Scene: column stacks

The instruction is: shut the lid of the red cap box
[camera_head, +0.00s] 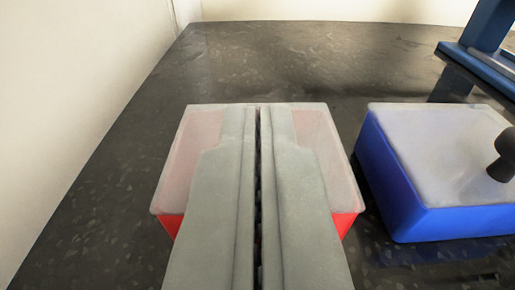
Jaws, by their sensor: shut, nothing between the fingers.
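The red cap box (172,224) stands on the dark table, left of centre. Its pale translucent lid (180,165) lies over the top and looks flat on the box; I cannot tell whether it is fully seated. My gripper (258,110) is shut and empty. It reaches over the middle of the lid, with its fingertips near the lid's far edge in the picture. I cannot tell whether it touches the lid. The fingers hide the middle of the box and lid, and any knob there.
A blue box (400,205) with a pale lid (430,145) and a dark knob (504,158) stands close on the right. A blue stand (485,35) is at the back right. A pale wall (80,90) runs along the left. The table (290,65) behind the red box is clear.

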